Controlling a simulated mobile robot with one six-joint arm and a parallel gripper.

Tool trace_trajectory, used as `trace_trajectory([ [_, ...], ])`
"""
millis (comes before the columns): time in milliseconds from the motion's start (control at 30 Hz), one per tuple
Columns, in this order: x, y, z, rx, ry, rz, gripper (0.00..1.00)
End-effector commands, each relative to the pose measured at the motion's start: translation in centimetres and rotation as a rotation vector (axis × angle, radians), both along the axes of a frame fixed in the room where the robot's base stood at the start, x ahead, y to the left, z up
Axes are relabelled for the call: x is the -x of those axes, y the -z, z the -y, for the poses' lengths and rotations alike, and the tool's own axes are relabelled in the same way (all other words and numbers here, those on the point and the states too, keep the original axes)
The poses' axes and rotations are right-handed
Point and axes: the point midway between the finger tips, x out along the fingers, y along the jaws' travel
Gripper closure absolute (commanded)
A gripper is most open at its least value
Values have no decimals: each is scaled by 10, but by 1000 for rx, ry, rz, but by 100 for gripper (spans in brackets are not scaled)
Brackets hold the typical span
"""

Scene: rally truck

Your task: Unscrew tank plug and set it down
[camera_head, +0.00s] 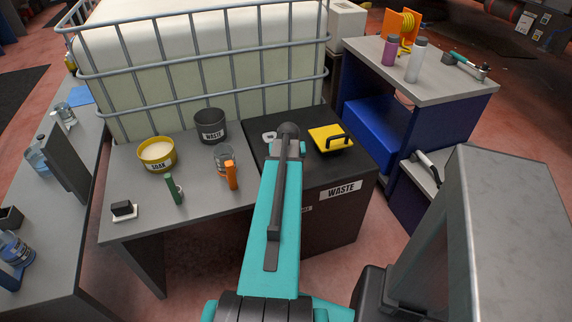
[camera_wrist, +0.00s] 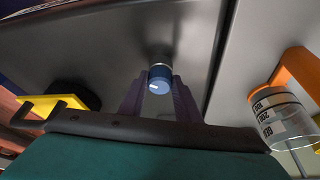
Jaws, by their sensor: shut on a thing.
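In the wrist view a small round blue plug (camera_wrist: 160,79) with a pale rim and a small white mark sits between the two dark fingers of my gripper (camera_wrist: 160,97). My gripper is shut on it. Behind the plug is the dark top of the waste cabinet (camera_head: 359,170), with a dark shadow close to the plug. I cannot tell whether the plug touches that top. In the head view my arm hides the plug and most of the gripper. The large white tank (camera_head: 190,60) stands behind in its grey cage.
A yellow lidded piece with a black handle (camera_head: 331,139) lies right of my arm. A small white ring-like piece (camera_head: 268,137) lies left of it. On the grey table stand a yellow SOAK bowl (camera_head: 157,155), a dark WASTE pot (camera_head: 210,126) and an orange-handled measuring jug (camera_wrist: 278,118).

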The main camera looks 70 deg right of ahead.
Motion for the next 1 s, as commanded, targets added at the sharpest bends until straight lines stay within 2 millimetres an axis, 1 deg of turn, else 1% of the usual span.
trace_trajectory([
  [200, 1, 1, -2, -6, -2, -2, 94],
  [233, 1, 1, -2, -6, -2, -2, 65],
  [267, 1, 1, -2, -5, -2, -2, 60],
  [633, 0, 0, -1, -2, 9, 0, 60],
  [1000, -2, 0, -1, -1, 142, 0, 60],
])
